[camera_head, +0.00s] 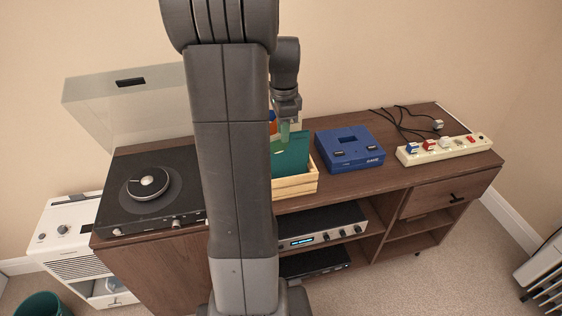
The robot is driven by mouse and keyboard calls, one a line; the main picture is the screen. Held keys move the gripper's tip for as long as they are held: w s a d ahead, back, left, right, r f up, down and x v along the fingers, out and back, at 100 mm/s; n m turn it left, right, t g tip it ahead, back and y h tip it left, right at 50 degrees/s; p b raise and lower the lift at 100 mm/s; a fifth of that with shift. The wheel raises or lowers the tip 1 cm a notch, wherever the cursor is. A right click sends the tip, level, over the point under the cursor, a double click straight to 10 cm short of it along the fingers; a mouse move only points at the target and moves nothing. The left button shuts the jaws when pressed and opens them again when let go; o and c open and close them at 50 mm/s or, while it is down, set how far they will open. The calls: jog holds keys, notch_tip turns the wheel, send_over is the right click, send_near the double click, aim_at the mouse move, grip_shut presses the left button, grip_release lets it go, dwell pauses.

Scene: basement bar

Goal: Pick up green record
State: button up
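The green record (291,158) is a flat square sleeve standing in a light wooden crate (297,184) at the middle of the cabinet top. Its left part is hidden behind my arm. My gripper (286,128) points down at the top edge of the green record, and its fingertips overlap that edge in the picture. The fingers are small and partly blend with the green, so I cannot tell whether they are open or shut on it. Orange and blue sleeves (271,122) show in part behind the green one.
A turntable (150,190) with its clear lid raised stands left of the crate. A blue device (349,148) sits close to the right, then a white power strip (444,150) with plugs and black cables. The wall is close behind. An amplifier (322,228) sits on the shelf below.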

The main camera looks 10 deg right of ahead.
jog(key=shift+w+a+f, duration=0.1)
jog(key=shift+f, duration=1.4)
jog(key=shift+a+f, duration=0.1)
jog(key=shift+f, duration=1.4)
grip_shut()
